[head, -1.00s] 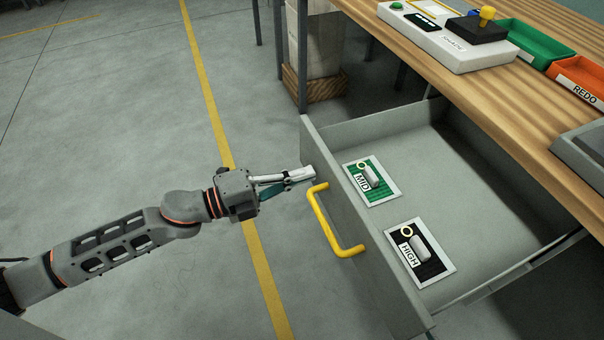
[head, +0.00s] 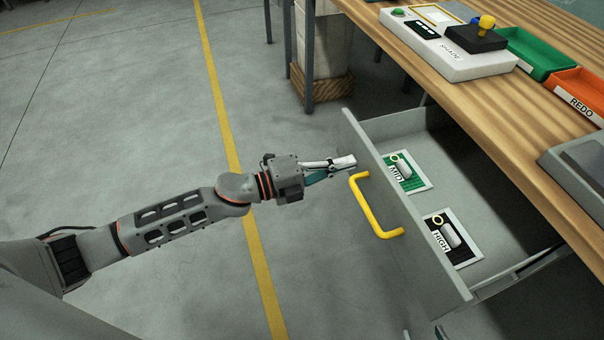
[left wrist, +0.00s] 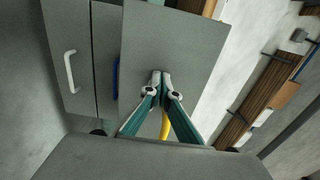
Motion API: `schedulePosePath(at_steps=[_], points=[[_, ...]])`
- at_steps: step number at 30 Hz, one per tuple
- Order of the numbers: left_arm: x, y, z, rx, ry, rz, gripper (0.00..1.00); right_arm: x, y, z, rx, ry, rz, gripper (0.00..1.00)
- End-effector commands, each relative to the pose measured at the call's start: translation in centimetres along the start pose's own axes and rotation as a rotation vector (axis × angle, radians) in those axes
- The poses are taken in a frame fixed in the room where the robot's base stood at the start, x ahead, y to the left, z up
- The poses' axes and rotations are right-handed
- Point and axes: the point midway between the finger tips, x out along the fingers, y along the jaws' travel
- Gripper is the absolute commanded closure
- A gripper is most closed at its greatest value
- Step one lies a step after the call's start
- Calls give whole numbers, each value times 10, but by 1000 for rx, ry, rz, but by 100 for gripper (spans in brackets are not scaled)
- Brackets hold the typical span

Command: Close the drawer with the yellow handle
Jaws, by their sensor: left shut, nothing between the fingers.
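The grey drawer (head: 443,260) under the wooden bench is partly open. Its yellow handle (head: 373,208) is on the outer face of the front panel. My left gripper (head: 353,161) is shut and empty, with its fingertips at the front panel beside the far end of the handle. In the left wrist view, the shut fingertips (left wrist: 161,76) lie against or very near the grey panel, and part of the yellow handle (left wrist: 165,124) shows behind the fingers. Exact contact is hard to tell. My right gripper is out of view.
Inside the drawer lie a green MID card (head: 405,174) and a black HIGH card (head: 452,239). The bench top (head: 420,62) holds a control box (head: 448,50), a green tray (head: 540,50) and an orange REDO tray (head: 580,92). The floor at left is clear.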

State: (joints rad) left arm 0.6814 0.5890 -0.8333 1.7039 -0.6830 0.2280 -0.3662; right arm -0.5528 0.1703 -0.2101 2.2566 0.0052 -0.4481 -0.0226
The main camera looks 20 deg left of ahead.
Motion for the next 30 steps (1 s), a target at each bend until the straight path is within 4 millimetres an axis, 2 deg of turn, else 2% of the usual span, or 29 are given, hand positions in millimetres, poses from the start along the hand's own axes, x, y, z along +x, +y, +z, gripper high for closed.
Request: schedulePosePath(at_steps=[1,9,15,18,24,30], points=[[16,-6,0,5,0,-6,100,-1,0,-2,-1,2,1,60],[91,-1,0,-2,0,-2,100,0,-5,5,8,-9,-5,60],[142,4,-1,-5,1,1,100,1,-8,12,12,-19,-10,60],[164,5,-1,-6,1,2,100,1,-8,8,15,-13,-10,60],[196,5,-1,-5,0,3,100,2,-8,2,17,1,-13,60],[214,3,0,-2,0,2,100,5,-10,-6,24,23,-17,60]])
